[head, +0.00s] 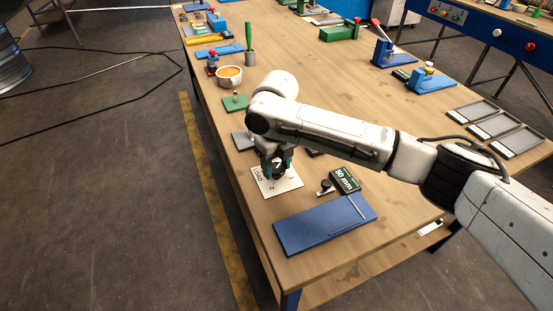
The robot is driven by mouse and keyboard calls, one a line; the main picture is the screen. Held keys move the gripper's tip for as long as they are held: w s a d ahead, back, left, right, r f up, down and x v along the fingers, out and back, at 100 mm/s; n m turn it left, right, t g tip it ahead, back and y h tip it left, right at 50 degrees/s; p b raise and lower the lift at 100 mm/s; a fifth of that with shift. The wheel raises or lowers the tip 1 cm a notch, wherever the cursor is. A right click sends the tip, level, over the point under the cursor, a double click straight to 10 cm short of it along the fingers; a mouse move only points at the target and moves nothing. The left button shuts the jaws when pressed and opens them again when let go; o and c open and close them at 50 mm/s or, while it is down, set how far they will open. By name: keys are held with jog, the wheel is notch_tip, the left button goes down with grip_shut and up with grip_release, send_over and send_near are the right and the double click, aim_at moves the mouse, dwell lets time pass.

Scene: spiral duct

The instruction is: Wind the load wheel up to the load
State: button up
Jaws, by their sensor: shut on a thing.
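The white plate marked LOAD (289,185) lies on the wooden table near its left edge. My gripper (278,171) is right above it, pointing down. It is shut on the load wheel at the plate's middle, and its fingers and dark body hide most of the wheel. I cannot tell the wheel's angle or any scale reading on the plate.
A dark block marked 50 mm (345,181) and a small black knob (326,187) stand just right of the plate. A blue board (322,229) lies in front.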

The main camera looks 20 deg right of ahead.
jog(key=m+p, duration=0.3)
jog(key=m, duration=0.3)
jog(key=shift+r, duration=0.15)
jog(key=m+p, duration=0.3)
jog(key=m, duration=0.2)
jog(key=shift+m+p, duration=0.3)
jog(key=shift+m, duration=0.1)
jog(key=m+p, duration=0.3)
jog(key=m, duration=0.2)
jog(key=shift+m, duration=0.3)
jog(key=m+p, duration=0.2)
jog(key=m, duration=0.3)
jog(key=shift+p, duration=0.3)
jog(key=m+p, duration=0.1)
jog(key=m, duration=0.4)
jog(key=shift+m+p, duration=0.4)
jog(key=m, duration=1)
jog(key=shift+m, duration=0.4)
jog(key=m, duration=0.6)
jog(key=shift+w, duration=0.1)
